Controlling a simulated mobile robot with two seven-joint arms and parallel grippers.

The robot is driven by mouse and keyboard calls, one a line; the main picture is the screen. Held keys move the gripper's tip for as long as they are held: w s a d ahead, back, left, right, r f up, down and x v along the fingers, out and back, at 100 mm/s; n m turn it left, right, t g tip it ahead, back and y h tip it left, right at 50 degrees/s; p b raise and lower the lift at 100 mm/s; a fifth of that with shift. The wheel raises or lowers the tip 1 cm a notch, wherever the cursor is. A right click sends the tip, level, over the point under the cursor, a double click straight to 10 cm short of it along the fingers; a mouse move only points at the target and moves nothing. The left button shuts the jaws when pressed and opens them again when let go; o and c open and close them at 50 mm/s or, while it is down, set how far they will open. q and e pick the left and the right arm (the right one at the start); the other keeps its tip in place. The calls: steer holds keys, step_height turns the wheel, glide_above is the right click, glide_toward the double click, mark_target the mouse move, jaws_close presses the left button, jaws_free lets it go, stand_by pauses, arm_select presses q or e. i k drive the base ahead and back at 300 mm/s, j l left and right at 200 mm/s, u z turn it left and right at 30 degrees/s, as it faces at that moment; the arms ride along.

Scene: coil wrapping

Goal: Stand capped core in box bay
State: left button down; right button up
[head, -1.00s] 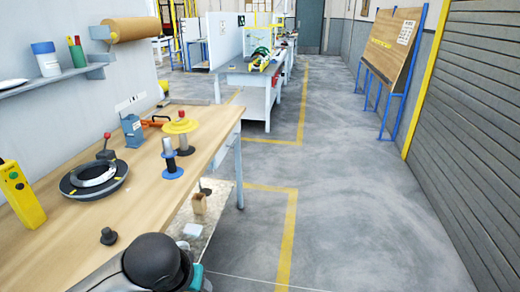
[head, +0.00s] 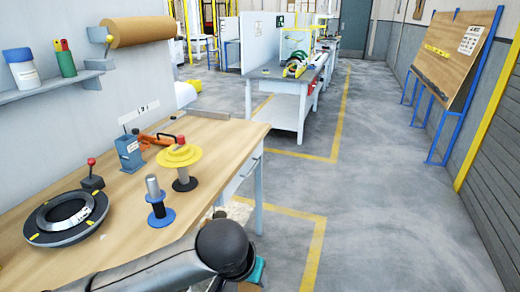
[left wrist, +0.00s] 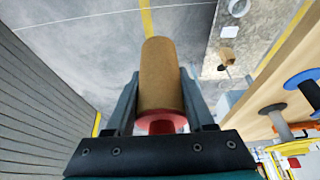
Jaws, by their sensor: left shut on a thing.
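In the left wrist view, my left gripper (left wrist: 160,112) is shut on a brown cardboard core (left wrist: 160,75). A red cap (left wrist: 160,123) shows at the core's end nearest the gripper's palm. The core's far end points away over the grey floor. In the head view, my left arm comes in from the lower left, and its gripper and the core are hidden behind or below the arm. I cannot make out a box with bays in either view. My right gripper is not in view.
The wooden bench (head: 120,232) holds a black ring (head: 40,236), a blue-flanged spindle (head: 158,200), a yellow-flanged spindle (head: 181,158) and a blue block (head: 129,152). A brown roll (head: 138,31) hangs on the wall. The floor (head: 385,220) right of the bench is clear.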

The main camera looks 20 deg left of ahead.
mark_target(197, 128)
steer(key=i, duration=2)
steer(key=i+u, duration=0.35)
steer(key=i, duration=0.15)
steer(key=i+l+u, duration=0.15)
steer(key=i+u, duration=0.2)
steer(key=i, duration=0.15)
steer(key=i+j+u, duration=0.15)
steer(key=i+u, duration=0.45)
steer(key=u, duration=0.25)
steer(key=i+u, duration=0.4)
